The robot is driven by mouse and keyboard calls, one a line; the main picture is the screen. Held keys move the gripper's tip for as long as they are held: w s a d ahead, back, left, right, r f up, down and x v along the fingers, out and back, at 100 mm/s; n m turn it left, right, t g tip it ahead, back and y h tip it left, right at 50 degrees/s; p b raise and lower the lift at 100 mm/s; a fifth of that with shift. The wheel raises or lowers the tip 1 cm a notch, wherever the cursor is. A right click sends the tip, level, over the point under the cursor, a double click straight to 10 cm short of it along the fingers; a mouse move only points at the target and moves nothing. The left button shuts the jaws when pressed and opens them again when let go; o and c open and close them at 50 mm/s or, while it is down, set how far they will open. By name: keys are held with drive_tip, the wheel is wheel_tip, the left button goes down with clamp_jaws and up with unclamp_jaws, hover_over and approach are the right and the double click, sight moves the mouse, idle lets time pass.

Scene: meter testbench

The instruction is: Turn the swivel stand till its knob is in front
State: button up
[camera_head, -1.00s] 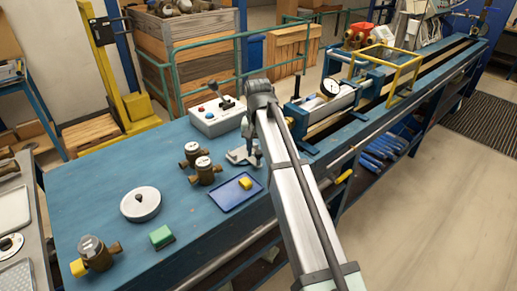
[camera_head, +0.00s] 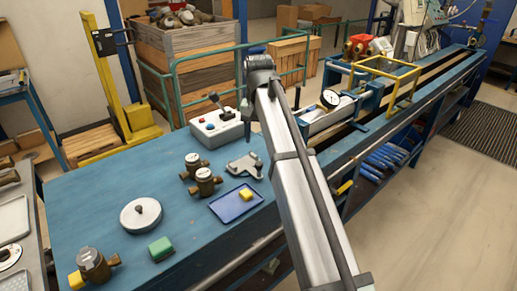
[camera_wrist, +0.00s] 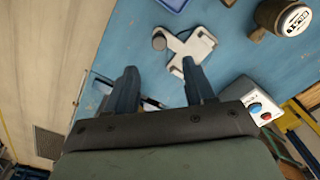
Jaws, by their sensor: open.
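A flat grey metal piece with arms and a short round knob, probably the swivel stand (camera_head: 244,166), lies on the blue bench beside the blue tray. Its knob (camera_head: 258,165) is at its right end in the head view. In the wrist view the stand (camera_wrist: 191,48) is beyond my fingertips, with the knob (camera_wrist: 158,41) on its left. My gripper (camera_wrist: 158,82) is open and empty, above the bench and apart from the stand. In the head view my arm hides most of the gripper.
A round white disc with a centre knob (camera_head: 141,214), a green block (camera_head: 161,248) and brass meters (camera_head: 204,183) stand to the left. The blue tray (camera_head: 228,208) holds a yellow block. A control box (camera_head: 215,129) stands behind.

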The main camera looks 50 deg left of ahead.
drive_tip(key=shift+r, duration=2.05)
drive_tip(key=w+d+f+m, duration=0.2)
drive_tip(key=w+d+f, duration=0.8)
drive_tip(key=d+f, duration=0.25)
drive_tip(key=w+d+f+m, duration=0.1)
drive_tip(key=w+d+f, duration=0.9)
drive_tip(key=d+f, duration=0.3)
drive_tip(key=d+f+m, duration=0.1)
drive_tip(key=d+f, duration=0.4)
drive_tip(key=d, duration=0.5)
drive_tip(key=d+f+m, duration=0.1)
drive_tip(key=d+f, duration=0.5)
drive_tip(key=d, duration=0.4)
drive_tip(key=d+f+m, duration=0.2)
drive_tip(key=d+f, duration=0.3)
drive_tip(key=d, duration=0.6)
drive_tip(key=s+d+f+m, duration=0.1)
drive_tip(key=s+d+f, duration=0.3)
drive_tip(key=d, duration=0.4)
drive_tip(key=s+d+f+m, duration=0.1)
drive_tip(key=s+d+f, duration=0.3)
drive_tip(key=d, duration=0.4)
drive_tip(key=s+f+g, duration=0.3)
drive_tip(key=s+f, duration=0.7)
drive_tip(key=s, duration=0.4)
drive_tip(key=s+f+g, duration=0.3)
drive_tip(key=s+f, duration=0.7)
drive_tip(key=s, duration=0.5)
drive_tip(key=shift+a+g, duration=0.15)
drive_tip(key=shift+g, duration=0.25)
